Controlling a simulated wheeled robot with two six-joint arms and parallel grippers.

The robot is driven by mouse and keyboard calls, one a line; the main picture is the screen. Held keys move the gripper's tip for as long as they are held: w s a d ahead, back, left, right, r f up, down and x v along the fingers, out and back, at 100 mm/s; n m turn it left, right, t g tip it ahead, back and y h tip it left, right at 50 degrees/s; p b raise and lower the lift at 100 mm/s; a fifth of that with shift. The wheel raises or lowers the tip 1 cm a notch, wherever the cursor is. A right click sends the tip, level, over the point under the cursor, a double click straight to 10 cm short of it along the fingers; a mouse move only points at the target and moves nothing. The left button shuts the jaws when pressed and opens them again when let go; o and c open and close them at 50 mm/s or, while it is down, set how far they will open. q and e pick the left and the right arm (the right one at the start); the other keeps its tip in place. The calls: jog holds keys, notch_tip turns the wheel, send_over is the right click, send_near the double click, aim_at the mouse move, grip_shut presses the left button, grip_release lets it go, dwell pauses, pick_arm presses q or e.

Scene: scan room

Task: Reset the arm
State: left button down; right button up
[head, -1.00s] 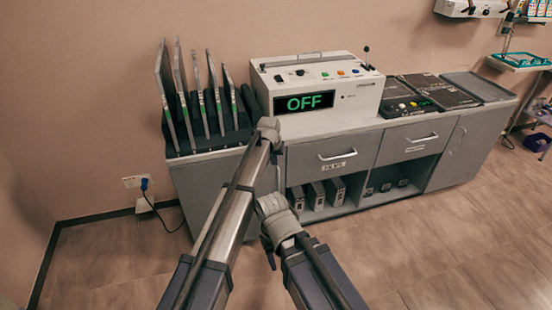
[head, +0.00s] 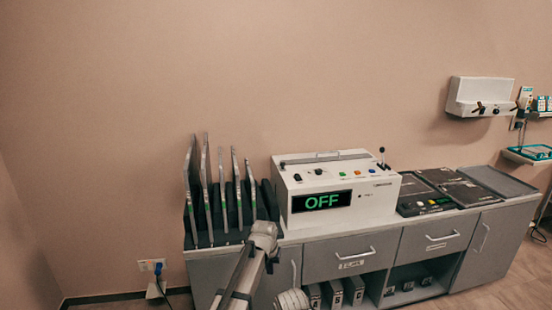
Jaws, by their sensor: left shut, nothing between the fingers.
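My left arm reaches up from the bottom edge of the head view, in front of the cabinet. Its pale end joint is bent over, and the small dark left gripper (head: 271,265) hangs just below it. The left gripper is shut and empty. Only a ribbed grey joint of my right arm shows at the bottom edge; the right gripper is out of view. Behind my left arm stands a white console (head: 338,188) with a screen reading OFF (head: 322,201).
Several upright panels (head: 205,190) stand in a dark rack left of the console. The grey cabinet (head: 395,250) has drawers and open shelves with binders. Dark flat cases (head: 462,190) lie on the right. A white wall unit (head: 480,96) hangs above. A plugged-in socket (head: 151,265) is lower left.

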pick_arm(q)
jog(key=s+a+n+g, duration=0.1)
jog(key=s+a, duration=0.7)
jog(key=s, duration=0.5)
jog(key=s+a+n+g, duration=0.1)
jog(key=s+a+g, duration=0.1)
jog(key=s+a, duration=0.8)
jog(key=s+d+r+m+y+p, duration=0.1)
jog(key=s+d+r+p, duration=0.3)
jog(key=d, duration=0.2)
jog(key=s+d+r+m+y+p, duration=0.1)
jog(key=s+d+r+m+p, duration=0.1)
jog(key=s+d+r+p, duration=0.2)
jog(key=d+p, duration=0.1)
jog(key=d, duration=0.2)
jog(key=shift+s+r+g, duration=0.25)
jog(key=shift+s+g, duration=0.05)
